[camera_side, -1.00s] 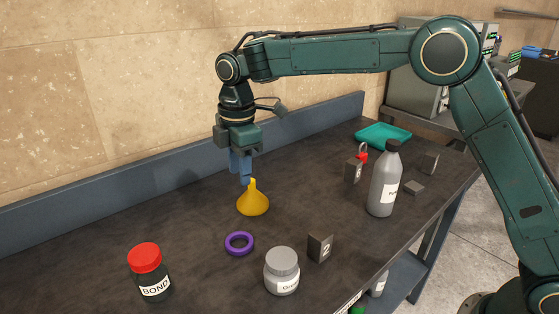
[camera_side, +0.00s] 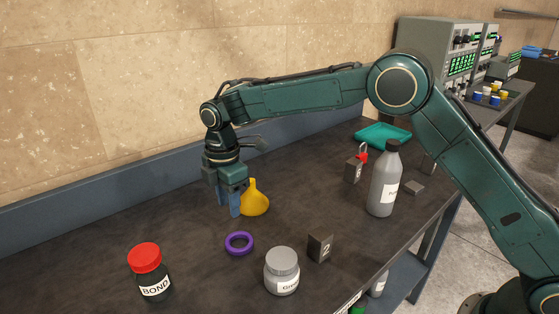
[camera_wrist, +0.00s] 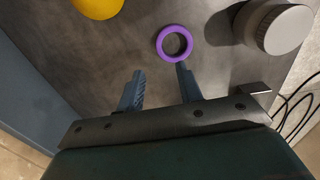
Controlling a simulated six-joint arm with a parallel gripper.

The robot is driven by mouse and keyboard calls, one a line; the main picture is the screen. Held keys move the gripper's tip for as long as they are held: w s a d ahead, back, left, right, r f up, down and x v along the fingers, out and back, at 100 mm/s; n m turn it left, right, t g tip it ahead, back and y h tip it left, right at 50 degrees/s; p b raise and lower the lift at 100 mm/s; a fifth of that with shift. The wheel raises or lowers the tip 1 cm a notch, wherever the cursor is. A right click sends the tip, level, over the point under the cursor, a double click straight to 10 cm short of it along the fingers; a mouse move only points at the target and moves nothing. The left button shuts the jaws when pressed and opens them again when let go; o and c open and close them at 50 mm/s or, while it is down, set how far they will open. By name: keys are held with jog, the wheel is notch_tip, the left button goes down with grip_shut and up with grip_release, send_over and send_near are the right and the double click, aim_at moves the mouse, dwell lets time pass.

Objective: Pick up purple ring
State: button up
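The purple ring (camera_side: 239,243) lies flat on the dark table, between the red-capped bottle and the grey-lidded jar. It also shows in the wrist view (camera_wrist: 161,43), just beyond the tip of my right-hand finger. My gripper (camera_side: 229,207) is low over the table, behind the ring and beside the yellow funnel in the side view. In the wrist view my gripper (camera_wrist: 160,70) has its two blue fingers spread apart with nothing between them. Whether a fingertip touches the ring cannot be told.
A yellow funnel (camera_side: 255,199) stands close to my fingers. A grey-lidded jar (camera_side: 282,272), a block marked 2 (camera_side: 320,248) and a BOND bottle (camera_side: 149,272) stand near the ring. A tall grey bottle (camera_side: 384,180) and teal tray (camera_side: 384,135) are farther right. A low wall edges the table's back.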

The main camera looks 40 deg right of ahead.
aim_at(233, 234)
jog(key=shift+f, duration=1.9)
jog(key=shift+f, duration=2.55)
grip_shut()
